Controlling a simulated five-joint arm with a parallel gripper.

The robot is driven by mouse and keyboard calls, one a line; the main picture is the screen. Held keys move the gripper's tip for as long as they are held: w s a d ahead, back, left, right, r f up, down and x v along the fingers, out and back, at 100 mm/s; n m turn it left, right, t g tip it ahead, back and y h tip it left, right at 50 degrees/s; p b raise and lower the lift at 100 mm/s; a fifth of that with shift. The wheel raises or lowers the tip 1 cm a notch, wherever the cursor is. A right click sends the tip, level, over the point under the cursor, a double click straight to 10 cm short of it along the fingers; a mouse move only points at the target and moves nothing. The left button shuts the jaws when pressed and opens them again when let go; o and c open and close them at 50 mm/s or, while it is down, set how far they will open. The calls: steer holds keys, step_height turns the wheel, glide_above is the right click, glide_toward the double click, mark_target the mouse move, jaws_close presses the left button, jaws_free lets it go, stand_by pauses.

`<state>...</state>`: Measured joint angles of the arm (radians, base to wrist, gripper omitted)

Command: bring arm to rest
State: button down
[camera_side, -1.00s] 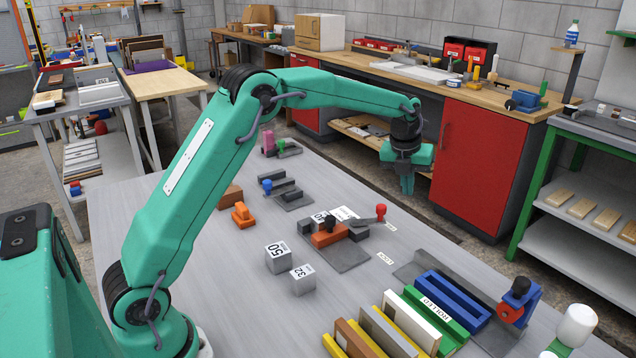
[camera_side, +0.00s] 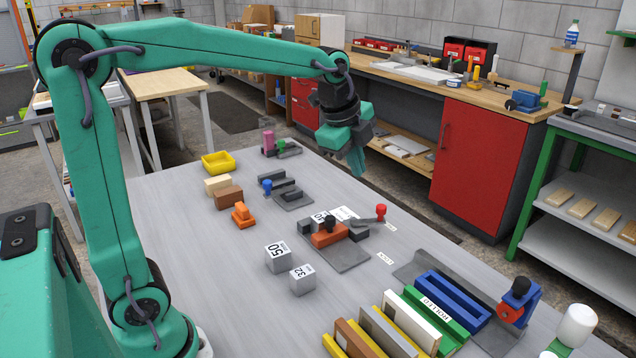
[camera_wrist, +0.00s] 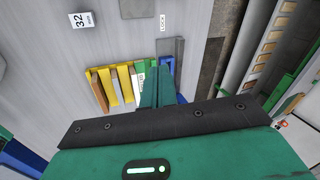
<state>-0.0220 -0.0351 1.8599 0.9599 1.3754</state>
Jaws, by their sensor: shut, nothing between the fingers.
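My gripper (camera_side: 357,163) is shut and empty. In the side view it hangs in the air above the far right edge of the grey table (camera_side: 215,290), with its fingers pointing down and tilted slightly. In the wrist view the closed green fingers (camera_wrist: 157,85) point toward the table and cover part of the rack of coloured bars. Nothing is between the fingers, and they touch nothing that I can see.
A fixture with an orange block (camera_side: 327,238) and a red-knobbed lever stands mid-table. White blocks marked 50 (camera_side: 278,259) and 32 (camera_side: 302,281) stand nearby. Coloured bars (camera_side: 436,308) lie front right. A yellow tray (camera_side: 218,163) is at the back. A red cabinet (camera_side: 480,165) stands beyond.

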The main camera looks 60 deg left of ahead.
steer(key=s+f+n, duration=0.1)
steer(key=s+n, duration=0.6)
steer(key=s, duration=0.3)
steer(key=s+f+n+t, duration=0.1)
steer(key=s+f+n, duration=0.1)
steer(key=s+n, duration=0.6)
steer(key=shift+s+d+f+n, duration=0.3)
steer(key=shift+s+d, duration=0.15)
steer(key=shift+s, duration=0.55)
